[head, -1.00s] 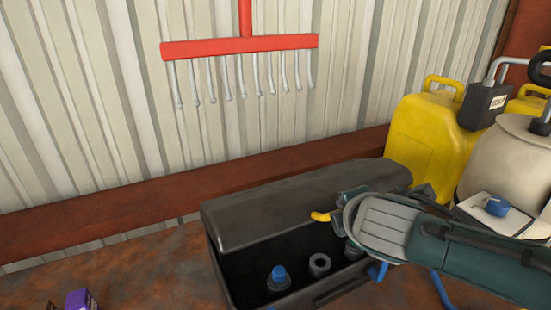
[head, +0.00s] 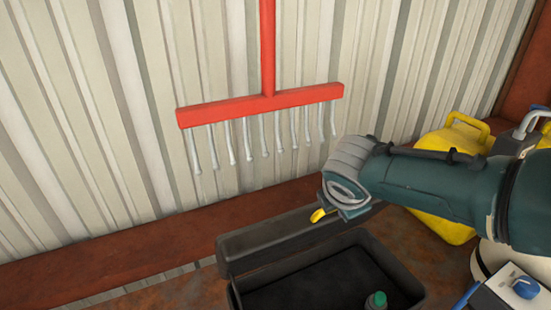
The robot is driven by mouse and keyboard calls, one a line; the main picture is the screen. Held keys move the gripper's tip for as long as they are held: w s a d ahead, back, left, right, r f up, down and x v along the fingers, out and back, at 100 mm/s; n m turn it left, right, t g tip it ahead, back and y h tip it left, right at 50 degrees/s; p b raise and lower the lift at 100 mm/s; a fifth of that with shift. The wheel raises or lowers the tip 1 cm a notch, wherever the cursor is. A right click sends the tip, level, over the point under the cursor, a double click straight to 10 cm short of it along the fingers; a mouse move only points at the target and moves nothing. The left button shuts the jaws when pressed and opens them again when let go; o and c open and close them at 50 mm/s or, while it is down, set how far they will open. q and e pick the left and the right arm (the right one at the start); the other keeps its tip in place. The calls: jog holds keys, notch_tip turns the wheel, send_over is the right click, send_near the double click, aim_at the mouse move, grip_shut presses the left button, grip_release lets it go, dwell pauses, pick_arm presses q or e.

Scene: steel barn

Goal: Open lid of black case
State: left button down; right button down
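The black case (head: 405,272) stands on the rusty surface at the bottom of the head view. Its lid (head: 270,243) is raised at the back, along the wall side, and the dark inside shows. A bottle with a green cap (head: 377,300) is inside at the front. My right gripper (head: 320,214) is above the lid, its yellow fingertip at or just over the lid's top edge; I cannot tell whether it touches. The hand hides the lid's right part, and the finger gap does not show. My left gripper is not in view.
A red rake (head: 262,106) hangs on the corrugated wall behind the case. The rusty surface (head: 180,295) left of the case is clear.

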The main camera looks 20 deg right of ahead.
jog(key=shift+w+r, duration=0.1)
jog(key=shift+w, duration=0.15)
jog(key=c, duration=0.8)
grip_release()
jog(key=shift+c, duration=0.2)
jog(key=shift+r, duration=0.1)
jog(key=shift+s+a+r+p, duration=0.15)
jog(key=shift+r+p, duration=0.15)
jog(key=shift+p, duration=0.15)
jog(key=p+v, duration=0.3)
jog(key=v, duration=0.6)
